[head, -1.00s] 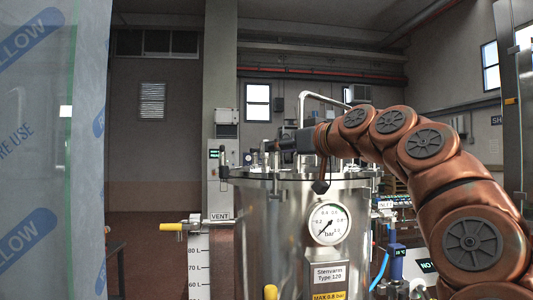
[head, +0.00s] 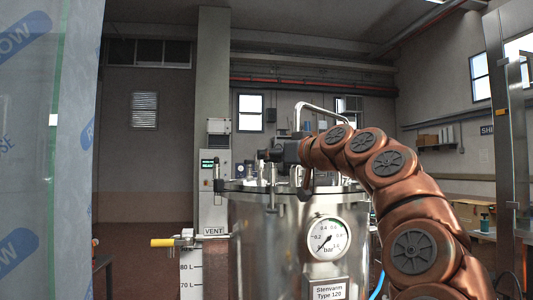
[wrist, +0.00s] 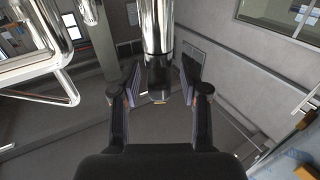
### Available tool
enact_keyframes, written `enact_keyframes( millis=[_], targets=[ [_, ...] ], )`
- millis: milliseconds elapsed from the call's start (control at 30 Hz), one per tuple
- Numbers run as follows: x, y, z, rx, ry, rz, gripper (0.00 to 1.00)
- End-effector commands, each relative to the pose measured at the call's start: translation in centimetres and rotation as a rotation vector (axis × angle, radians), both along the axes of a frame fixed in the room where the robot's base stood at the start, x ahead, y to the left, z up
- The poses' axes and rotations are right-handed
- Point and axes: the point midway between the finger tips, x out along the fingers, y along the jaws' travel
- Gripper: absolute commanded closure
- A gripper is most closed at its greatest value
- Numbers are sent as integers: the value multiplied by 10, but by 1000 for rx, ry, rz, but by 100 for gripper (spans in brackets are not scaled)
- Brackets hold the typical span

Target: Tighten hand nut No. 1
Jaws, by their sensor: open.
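The polished steel tank (head: 262,245) stands in the middle of the head view, with a round gauge (head: 328,238) on its front. Several upright fasteners stand along its lid rim, one at the left edge (head: 218,172); no nut number is legible, so I cannot tell which is No. 1. My gripper (head: 265,155) is over the tank's lid at its left part, and its fingers are small there. In the wrist view my gripper (wrist: 158,88) is open, with a shiny metal cylinder (wrist: 158,45) showing between its fingers. I cannot tell whether they touch it.
A bent steel pipe (head: 318,108) rises above the lid. A yellow-handled vent valve (head: 163,242) sticks out left of the tank. A film-wrapped panel (head: 45,150) fills the left edge. In the wrist view, bright metal tubing (wrist: 40,70) is at the upper left.

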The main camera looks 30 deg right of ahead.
Motion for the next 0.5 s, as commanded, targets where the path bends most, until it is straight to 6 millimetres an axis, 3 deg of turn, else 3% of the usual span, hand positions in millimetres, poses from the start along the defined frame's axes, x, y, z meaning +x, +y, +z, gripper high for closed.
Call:
enact_keyframes(
  millis=[200, 500],
  targets=[
    [24, 1, 0, 1, 3, 0, 55],
    [28, 2, -1, 1, 2, 0, 55]
  ],
)
